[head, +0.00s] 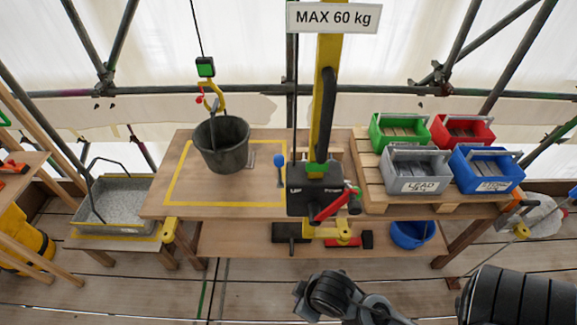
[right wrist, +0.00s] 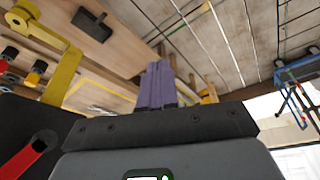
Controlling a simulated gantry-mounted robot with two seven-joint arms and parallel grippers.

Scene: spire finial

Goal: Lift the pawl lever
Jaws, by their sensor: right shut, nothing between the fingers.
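The winch box (head: 312,198) sits at the foot of the yellow mast (head: 327,90). It carries a red-handled lever (head: 330,206) on its front and a blue-knobbed lever (head: 280,172) standing at its left. I cannot tell which is the pawl lever. My right arm (head: 345,298) reaches in from the lower right, below and in front of the winch. In the right wrist view, my right gripper's purple fingers (right wrist: 157,85) are together and empty. A red lever (right wrist: 30,158) shows at that view's lower left, apart from the fingers. My left gripper is not in view.
A dark bucket (head: 222,145) hangs on the hook (head: 212,100) over the wooden table (head: 170,195). Green, red, grey and blue bins (head: 487,168) stand on a pallet at the right. A gravel tray (head: 115,205) is at the left. A blue bowl (head: 412,235) sits below.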

